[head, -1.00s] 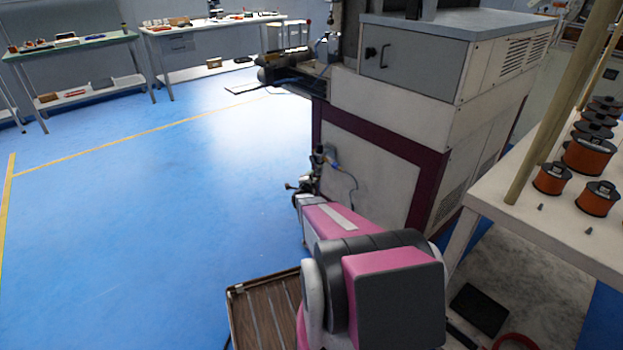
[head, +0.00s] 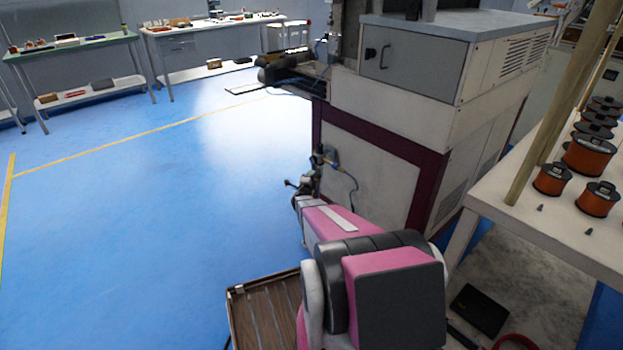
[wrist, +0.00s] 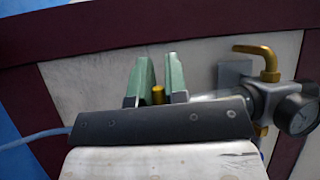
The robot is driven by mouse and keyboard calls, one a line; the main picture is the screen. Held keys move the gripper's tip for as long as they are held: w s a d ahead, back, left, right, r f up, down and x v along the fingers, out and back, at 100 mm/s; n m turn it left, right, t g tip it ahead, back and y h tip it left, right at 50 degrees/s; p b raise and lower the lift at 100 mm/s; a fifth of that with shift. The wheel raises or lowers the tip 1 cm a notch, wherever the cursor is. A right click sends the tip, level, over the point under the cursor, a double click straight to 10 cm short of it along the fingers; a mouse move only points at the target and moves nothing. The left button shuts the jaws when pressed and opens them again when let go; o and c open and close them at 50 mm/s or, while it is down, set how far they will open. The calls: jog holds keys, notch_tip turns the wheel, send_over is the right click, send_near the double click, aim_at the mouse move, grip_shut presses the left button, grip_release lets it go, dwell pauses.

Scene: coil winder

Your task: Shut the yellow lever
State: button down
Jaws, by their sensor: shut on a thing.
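In the wrist view, the two green fingers of my gripper (wrist: 160,80) stand on either side of a short yellow, brass-like piece, the end of the yellow lever (wrist: 158,95). The gripper is shut on it. The rest of the lever is hidden behind the dark gripper body. Right of the fingers is a metal valve fitting with a brass elbow (wrist: 267,62) and a round pressure gauge (wrist: 297,113). In the head view, my pink and grey arm reaches to the low fitting (head: 318,160) on the machine's side; the lever cannot be made out there.
The large machine (head: 375,180) with its dark red frame stands right behind the fitting. A blue hose (wrist: 35,140) runs at left in the wrist view. A white table (head: 535,225) with orange coil spools (head: 588,155) is at right. The blue floor at left is clear.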

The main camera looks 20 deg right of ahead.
jog(key=shift+r+m, duration=0.15)
jog(key=shift+m, duration=0.15)
jog(key=c, duration=1.1)
grip_release()
jog(key=shift+c, duration=0.2)
jog(key=v, duration=1.1)
jog(key=shift+f, duration=0.2)
jog(key=shift+w+d, duration=0.1)
